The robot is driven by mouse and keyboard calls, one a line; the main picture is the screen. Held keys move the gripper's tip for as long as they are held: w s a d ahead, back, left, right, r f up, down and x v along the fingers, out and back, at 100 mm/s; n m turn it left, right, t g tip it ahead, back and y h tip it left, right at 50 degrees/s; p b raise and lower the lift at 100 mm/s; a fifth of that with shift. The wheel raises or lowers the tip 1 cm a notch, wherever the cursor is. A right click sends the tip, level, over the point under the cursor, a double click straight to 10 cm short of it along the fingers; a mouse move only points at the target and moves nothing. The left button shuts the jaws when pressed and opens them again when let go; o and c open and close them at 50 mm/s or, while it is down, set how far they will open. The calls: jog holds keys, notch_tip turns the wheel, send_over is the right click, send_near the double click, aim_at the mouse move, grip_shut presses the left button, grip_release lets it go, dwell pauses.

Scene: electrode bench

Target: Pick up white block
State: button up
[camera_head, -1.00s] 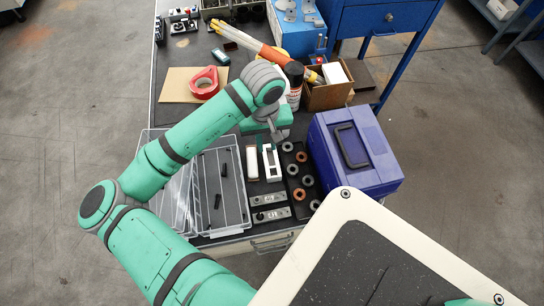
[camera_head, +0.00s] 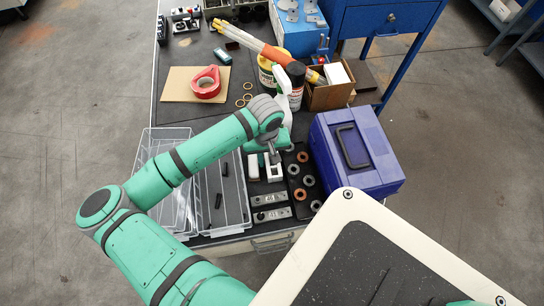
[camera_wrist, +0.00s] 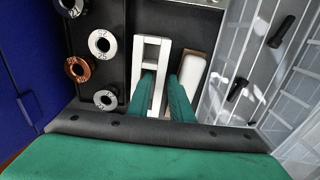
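A white block with a brown edge (camera_head: 253,172) lies on the dark bench mat; it also shows in the wrist view (camera_wrist: 192,75). Close beside it is a white slotted frame-like piece (camera_head: 275,174), also seen in the wrist view (camera_wrist: 151,47). My gripper (camera_wrist: 166,85) is over these two pieces with its green fingers apart and nothing seen held between them. In the wrist view one finger overlaps the slotted piece and the other overlaps the near part of the gap beside the brown-edged block.
A clear divided tray (camera_head: 240,215) is left of the pieces. A black tray (camera_head: 297,213) with several rings and a blue case (camera_head: 378,185) are to the right. Two metal plates (camera_head: 270,199) lie nearer. A white spray bottle (camera_head: 283,88) and cans stand behind.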

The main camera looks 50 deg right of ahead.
jog(key=shift+f, duration=0.1)
grip_shut()
